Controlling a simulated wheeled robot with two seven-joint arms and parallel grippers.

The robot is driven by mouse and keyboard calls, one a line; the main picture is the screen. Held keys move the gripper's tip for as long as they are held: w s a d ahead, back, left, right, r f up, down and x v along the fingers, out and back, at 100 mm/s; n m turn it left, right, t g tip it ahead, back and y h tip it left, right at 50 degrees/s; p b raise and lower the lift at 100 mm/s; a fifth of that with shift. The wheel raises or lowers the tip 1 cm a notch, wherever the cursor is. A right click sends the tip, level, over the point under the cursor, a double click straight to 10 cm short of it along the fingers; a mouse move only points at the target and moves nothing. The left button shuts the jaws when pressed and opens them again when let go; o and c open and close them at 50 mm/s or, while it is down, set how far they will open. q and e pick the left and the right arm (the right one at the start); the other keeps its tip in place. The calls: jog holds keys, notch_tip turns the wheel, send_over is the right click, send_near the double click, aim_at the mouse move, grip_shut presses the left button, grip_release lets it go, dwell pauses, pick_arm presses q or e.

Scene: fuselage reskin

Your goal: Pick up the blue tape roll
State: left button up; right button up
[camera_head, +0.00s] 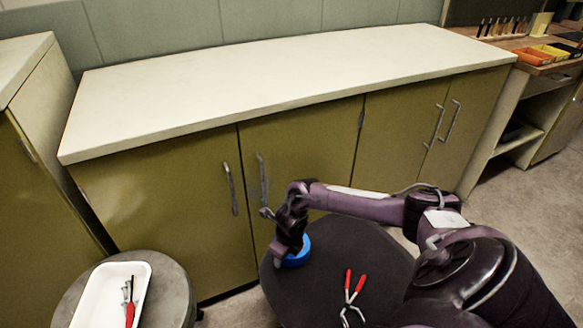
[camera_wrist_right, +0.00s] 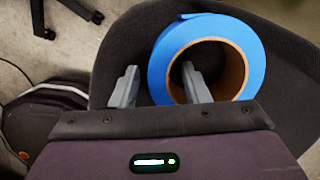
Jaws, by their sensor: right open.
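The blue tape roll (camera_head: 298,256) lies on the dark seat (camera_head: 340,250), partly hidden behind my right gripper (camera_head: 283,250) in the head view. In the right wrist view the blue tape roll (camera_wrist_right: 256,68) shows its brown cardboard core. My right gripper (camera_wrist_right: 160,88) is open there. One finger is left of the roll, and the other appears over the core's hole, with the roll's left wall between them. Whether the fingers touch the tape cannot be told. My left gripper is not in view.
Red-handled pliers (camera_head: 352,290) lie on the same seat. A round stool (camera_head: 175,295) at lower left holds a white tray (camera_head: 90,305) with a red-handled tool (camera_head: 129,305). Behind stands a cabinet with a bare white worktop (camera_head: 280,75).

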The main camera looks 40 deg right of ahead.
jog(key=shift+w+f, duration=0.1)
jog(key=shift+f, duration=0.45)
grip_shut()
jog(key=shift+r, duration=0.15)
